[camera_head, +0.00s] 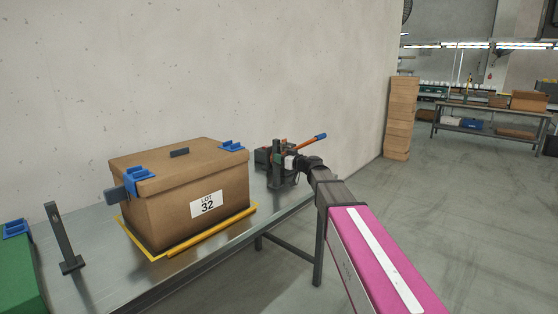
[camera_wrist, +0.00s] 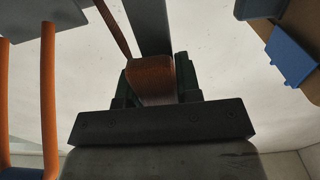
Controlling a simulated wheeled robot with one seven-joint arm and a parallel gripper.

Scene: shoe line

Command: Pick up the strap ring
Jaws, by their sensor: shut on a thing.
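My gripper (camera_head: 290,161) is at the back right end of the metal table, close beside a dark tool with an orange handle. In the wrist view my gripper (camera_wrist: 157,78) is shut on a brown, textured piece, which I take to be the strap ring (camera_wrist: 152,82). A thin brown strip runs up and left from it. The dark gripper body hides its lower part. In the head view the ring cannot be told apart from the gripper and the tool.
A closed cardboard box (camera_head: 180,195) marked LOT 32, with blue clips (camera_head: 138,180), stands on the metal table (camera_head: 115,285). A yellow bar (camera_head: 212,231) lies before it. A dark post (camera_head: 61,238) and a green box (camera_head: 20,272) are at left. The orange-handled tool (camera_head: 305,143) is near the wall.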

